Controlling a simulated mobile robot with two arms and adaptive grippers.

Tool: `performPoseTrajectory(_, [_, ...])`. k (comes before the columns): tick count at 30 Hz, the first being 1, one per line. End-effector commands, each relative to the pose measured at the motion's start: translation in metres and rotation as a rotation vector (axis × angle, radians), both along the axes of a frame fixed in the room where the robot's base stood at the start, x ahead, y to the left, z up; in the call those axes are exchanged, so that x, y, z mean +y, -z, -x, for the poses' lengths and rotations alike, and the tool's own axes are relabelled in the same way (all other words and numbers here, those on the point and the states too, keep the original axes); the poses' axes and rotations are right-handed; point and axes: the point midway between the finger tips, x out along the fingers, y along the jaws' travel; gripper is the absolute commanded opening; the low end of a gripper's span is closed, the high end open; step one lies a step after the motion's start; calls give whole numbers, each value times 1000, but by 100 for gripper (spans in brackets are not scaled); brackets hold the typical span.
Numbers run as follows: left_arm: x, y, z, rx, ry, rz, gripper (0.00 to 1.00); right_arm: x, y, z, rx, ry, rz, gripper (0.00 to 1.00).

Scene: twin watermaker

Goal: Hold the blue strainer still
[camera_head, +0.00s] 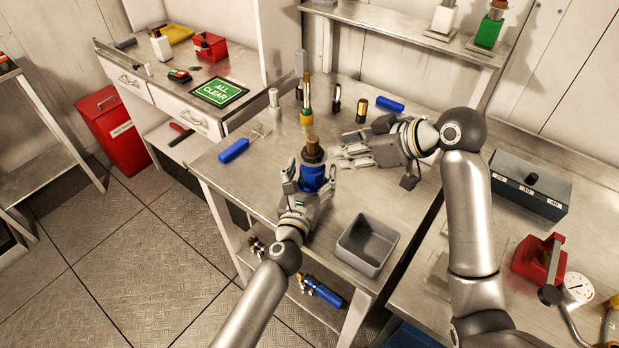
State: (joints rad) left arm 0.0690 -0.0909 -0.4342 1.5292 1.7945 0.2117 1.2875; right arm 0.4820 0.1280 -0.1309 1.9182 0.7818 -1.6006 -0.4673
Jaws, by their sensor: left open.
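The blue strainer (313,178) stands upright on the metal bench, with a brown top (312,150) rising from it. My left gripper (309,180) is open, its fingers on either side of the blue body; I cannot tell whether they touch it. My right gripper (345,149) is just right of the strainer, its fingers spread and pointing left, with nothing visible between them. The strainer's lower part is hidden by my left gripper.
A grey bin (367,246) sits near the bench's front edge. A blue-handled tool (234,150) lies to the left. A grey block (530,185) stands right.

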Motion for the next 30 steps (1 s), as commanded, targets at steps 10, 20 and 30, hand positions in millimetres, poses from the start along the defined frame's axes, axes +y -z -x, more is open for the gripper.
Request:
performPoseTrajectory(10, [0, 0, 0, 0, 0, 0, 55, 0, 0, 0, 0, 0, 0, 36])
performPoseTrajectory(20, [0, 0, 0, 1, 0, 0, 12, 0, 0, 0, 0, 0, 0, 36])
performPoseTrajectory(30, [0, 1, 1, 1, 0, 0, 15, 0, 0, 0, 0, 0, 0, 36])
